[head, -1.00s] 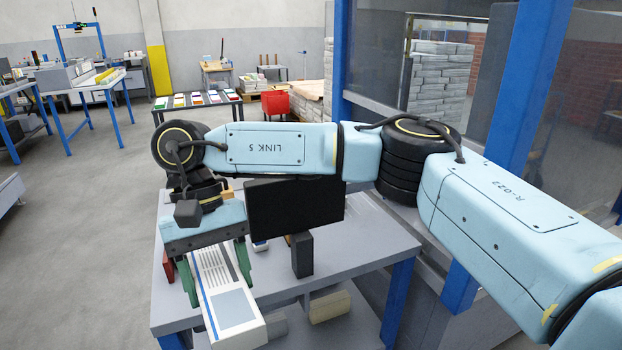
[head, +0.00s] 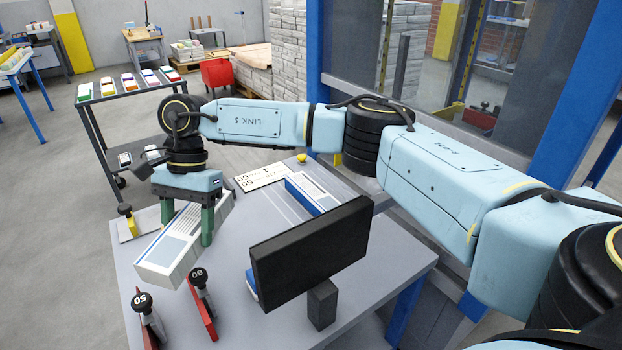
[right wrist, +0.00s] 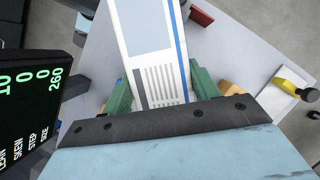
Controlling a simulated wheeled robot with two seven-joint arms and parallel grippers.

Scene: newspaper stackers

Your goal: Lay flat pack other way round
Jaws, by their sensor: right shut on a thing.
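My right gripper (head: 187,229) is shut on a long white pack (head: 168,257) with printed text, a pale blue panel and a blue stripe. Its green fingers grip the pack's two long sides. The pack appears to be held above the table's left part, its near end pointing to the lower left. In the right wrist view the pack (right wrist: 152,35) lies between the green fingers and runs out of the top edge. A second white and blue pack (head: 312,192) lies on the table behind the monitor. My left gripper is not in view.
The grey table (head: 232,275) carries a black monitor (head: 310,255) right of the pack. Two red pieces with black knobs (head: 203,305) stand at the near left. A yellow piece with a knob (head: 128,222) and a numbered sheet (head: 262,177) lie farther back. Bare tabletop lies between pack and monitor.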

